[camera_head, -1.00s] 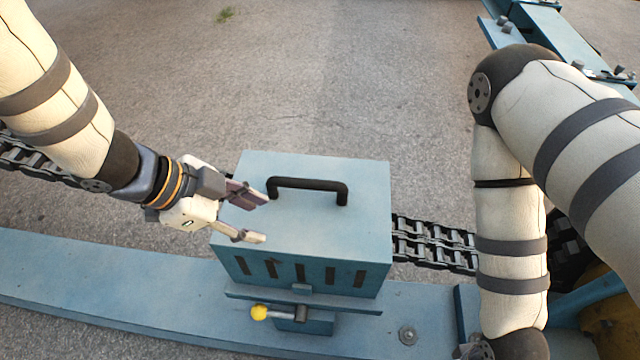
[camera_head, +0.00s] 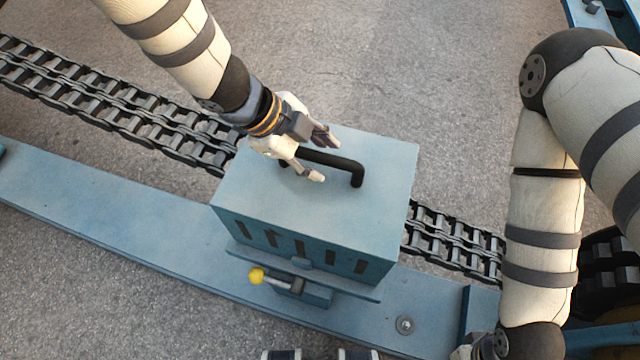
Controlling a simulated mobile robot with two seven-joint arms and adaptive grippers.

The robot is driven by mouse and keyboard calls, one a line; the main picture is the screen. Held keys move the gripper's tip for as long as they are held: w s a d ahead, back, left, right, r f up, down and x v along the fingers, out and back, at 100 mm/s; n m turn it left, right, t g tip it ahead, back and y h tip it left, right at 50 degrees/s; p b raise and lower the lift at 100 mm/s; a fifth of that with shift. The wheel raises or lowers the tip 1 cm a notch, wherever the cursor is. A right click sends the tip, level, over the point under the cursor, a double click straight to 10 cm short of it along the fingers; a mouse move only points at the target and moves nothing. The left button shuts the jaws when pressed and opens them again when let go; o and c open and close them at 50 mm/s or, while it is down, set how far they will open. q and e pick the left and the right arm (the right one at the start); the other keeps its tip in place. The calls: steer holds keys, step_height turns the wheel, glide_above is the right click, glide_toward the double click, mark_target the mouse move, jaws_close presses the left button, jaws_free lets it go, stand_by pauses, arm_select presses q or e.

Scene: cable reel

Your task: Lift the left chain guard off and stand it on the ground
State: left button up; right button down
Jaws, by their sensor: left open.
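The chain guard (camera_head: 350,215) is a blue box with dark slots in its front face and a black handle (camera_head: 357,172) on top. It sits over the chain (camera_head: 130,115), which runs out on both sides. My left gripper (camera_head: 328,158) is open, its two fingers on either side of the left part of the handle; I cannot tell whether they touch it. A latch lever with a yellow knob (camera_head: 257,275) is at the guard's front base. My right arm comes down at the right; its gripper is not clearly visible at the bottom edge.
A blue beam (camera_head: 130,220) runs along the front under the guard, with a bolt (camera_head: 404,324) on it. Bare grey ground (camera_head: 420,60) lies open behind the guard. Dark machinery stands at the right edge, partly behind my right arm.

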arm_select(q)
steer(key=shift+d+f, duration=0.3)
steer(key=shift+f, duration=0.1)
steer(key=shift+f, duration=0.25)
stand_by(0.3)
steer(key=shift+w, duration=0.1)
jaws_close()
